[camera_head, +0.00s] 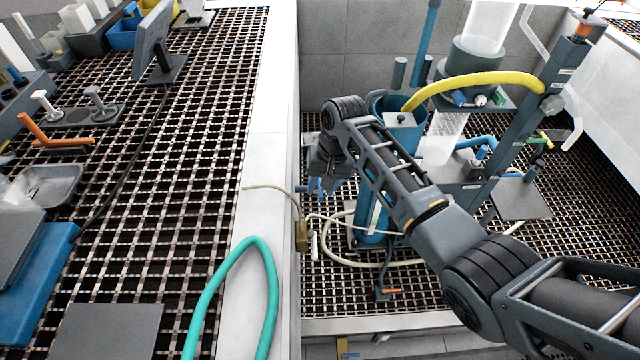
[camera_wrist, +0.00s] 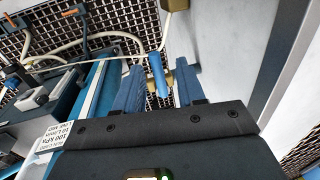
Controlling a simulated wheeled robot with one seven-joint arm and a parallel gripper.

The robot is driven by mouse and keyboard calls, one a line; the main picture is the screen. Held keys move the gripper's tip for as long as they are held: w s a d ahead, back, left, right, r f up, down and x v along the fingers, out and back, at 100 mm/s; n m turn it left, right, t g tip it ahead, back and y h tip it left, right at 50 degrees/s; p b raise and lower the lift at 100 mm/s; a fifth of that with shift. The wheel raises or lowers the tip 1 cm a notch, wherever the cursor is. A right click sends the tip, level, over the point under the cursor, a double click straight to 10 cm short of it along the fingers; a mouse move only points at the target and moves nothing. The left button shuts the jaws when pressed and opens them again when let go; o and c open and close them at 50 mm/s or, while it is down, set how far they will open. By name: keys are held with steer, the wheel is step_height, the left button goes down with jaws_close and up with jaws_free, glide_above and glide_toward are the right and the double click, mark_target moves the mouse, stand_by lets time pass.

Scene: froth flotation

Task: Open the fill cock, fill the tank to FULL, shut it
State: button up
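My gripper (camera_wrist: 160,90) has its two blue fingers apart in the wrist view. A small blue lever (camera_wrist: 157,73) with a brass fitting (camera_wrist: 183,77) shows between them, apparently the fill cock. In the head view my gripper (camera_head: 318,186) points down beside the white ledge, above a brass block (camera_head: 302,236) with a thin hose. A clear cylinder (camera_head: 490,25) stands at the upper right, and a blue vessel (camera_head: 385,106) stands behind my arm. I cannot tell which is the tank, and no FULL mark is legible.
The white ledge (camera_head: 268,150) runs beside my gripper. A teal hose (camera_head: 268,270) lies over it. A yellow hose (camera_head: 470,80) spans the machine at right. Pale hoses and an orange-tipped pedal-like part (camera_head: 390,291) lie on the grating below. A monitor and trays stand on the left.

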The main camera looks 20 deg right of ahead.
steer(key=shift+d+r, duration=0.1)
step_height(320, 180, up, 8)
steer(key=d, duration=0.1)
steer(key=shift+s+f+b, duration=0.25)
steer(key=shift+b, duration=0.1)
steer(key=shift+d, duration=0.1)
stand_by(0.4)
